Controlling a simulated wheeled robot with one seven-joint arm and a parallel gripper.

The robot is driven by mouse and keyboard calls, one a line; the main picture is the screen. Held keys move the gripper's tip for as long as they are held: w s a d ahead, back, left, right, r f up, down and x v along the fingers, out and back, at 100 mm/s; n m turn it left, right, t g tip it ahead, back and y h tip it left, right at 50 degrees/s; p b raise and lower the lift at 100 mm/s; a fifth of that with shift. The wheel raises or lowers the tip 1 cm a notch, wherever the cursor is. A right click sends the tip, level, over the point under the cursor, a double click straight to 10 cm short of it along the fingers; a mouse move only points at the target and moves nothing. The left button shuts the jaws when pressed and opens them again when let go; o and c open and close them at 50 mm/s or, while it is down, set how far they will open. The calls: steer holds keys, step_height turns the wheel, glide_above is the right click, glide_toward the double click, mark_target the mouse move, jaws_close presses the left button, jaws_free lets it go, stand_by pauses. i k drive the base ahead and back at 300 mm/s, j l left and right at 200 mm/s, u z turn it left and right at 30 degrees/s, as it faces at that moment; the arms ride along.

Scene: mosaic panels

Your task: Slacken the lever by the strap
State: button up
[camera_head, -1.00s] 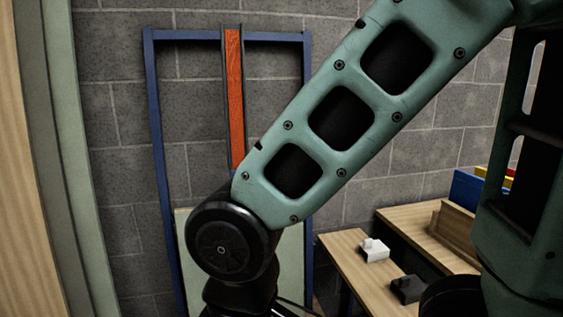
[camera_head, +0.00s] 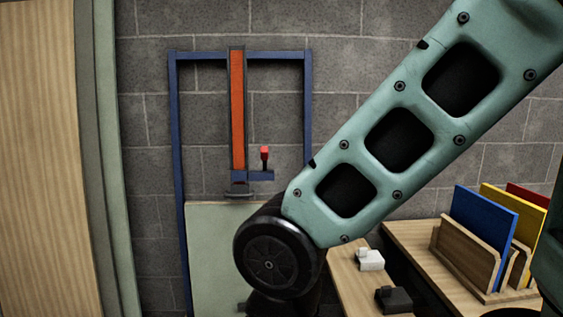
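A red-tipped lever (camera_head: 264,154) stands upright on a small blue bracket (camera_head: 258,176). The bracket sits at the lower end of an orange strap (camera_head: 238,110). The strap runs down in a dark channel inside a blue frame (camera_head: 176,150) against the wall. A dark clamp-like piece (camera_head: 238,190) is below the strap, at the top edge of a pale green panel (camera_head: 212,240). My arm crosses the view from upper right to lower middle, with its round joint just below and right of the lever. My gripper is not visible in this view.
A wooden table (camera_head: 350,285) at lower right holds a white block (camera_head: 370,260) and a dark block (camera_head: 393,299). A wooden rack (camera_head: 465,255) holds blue, yellow and red panels. A wooden door-like board (camera_head: 50,150) stands at the left. Grey block wall is behind.

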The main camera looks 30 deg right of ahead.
mark_target(265, 154)
steer(key=l+u, duration=0.1)
steer(key=l, duration=1.4)
